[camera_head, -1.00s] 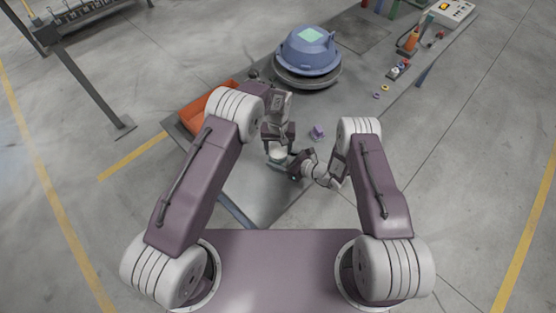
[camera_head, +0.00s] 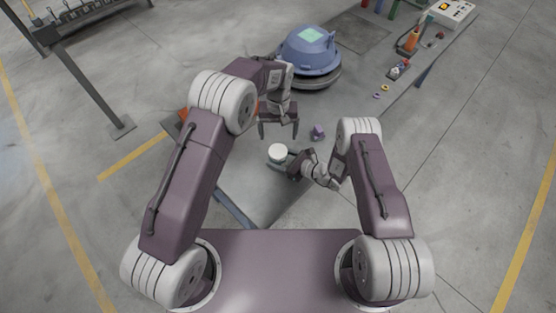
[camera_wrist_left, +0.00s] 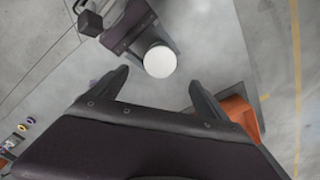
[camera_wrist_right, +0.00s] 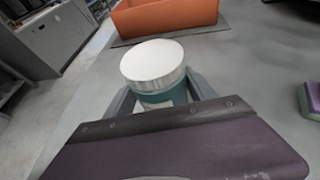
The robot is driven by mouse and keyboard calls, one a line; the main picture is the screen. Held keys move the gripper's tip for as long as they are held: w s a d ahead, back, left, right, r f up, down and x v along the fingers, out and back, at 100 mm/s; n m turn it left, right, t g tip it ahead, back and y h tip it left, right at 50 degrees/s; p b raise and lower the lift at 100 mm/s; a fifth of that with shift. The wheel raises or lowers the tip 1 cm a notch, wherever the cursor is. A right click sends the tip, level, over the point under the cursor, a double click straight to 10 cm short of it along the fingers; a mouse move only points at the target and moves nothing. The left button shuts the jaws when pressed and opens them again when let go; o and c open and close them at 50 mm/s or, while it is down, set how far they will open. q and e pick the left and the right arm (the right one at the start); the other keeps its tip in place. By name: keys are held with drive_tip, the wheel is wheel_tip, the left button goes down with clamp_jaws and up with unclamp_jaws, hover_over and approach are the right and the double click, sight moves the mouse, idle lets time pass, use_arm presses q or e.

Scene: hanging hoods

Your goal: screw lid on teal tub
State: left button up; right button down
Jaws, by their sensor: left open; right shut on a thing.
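The teal tub (camera_wrist_right: 165,97) stands upright on the grey table, with the white lid (camera_wrist_right: 152,62) sitting level on its top. My right gripper (camera_head: 284,168) is shut on the tub's side, and its fingers show on both sides of the tub in the right wrist view. In the head view the lid (camera_head: 277,152) shows as a white disc. My left gripper (camera_head: 279,137) is open and empty, above and behind the lid. In the left wrist view the lid (camera_wrist_left: 160,61) lies beyond the open fingers, apart from them. How tightly the lid sits cannot be told.
An orange bin (camera_wrist_right: 165,17) stands at the table's left side. A small purple block (camera_head: 318,132) lies right of my left gripper. A blue domed hood (camera_head: 308,52) sits on a dark round base farther back. Small parts and a control box (camera_head: 452,12) line the right edge.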

use_arm(q)
wheel_tip(320, 180, up, 3)
drive_tip(key=shift+f, duration=0.2)
use_arm(e)
drive_tip(key=shift+c, duration=1.1)
unclamp_jaws()
drive_tip(key=b+v, duration=0.1)
drive_tip(key=v, duration=0.7)
drive_tip(key=shift+s+d+r, duration=0.25)
drive_tip(key=shift+d, duration=0.15)
use_arm(q)
drive_tip(key=shift+f, duration=0.75)
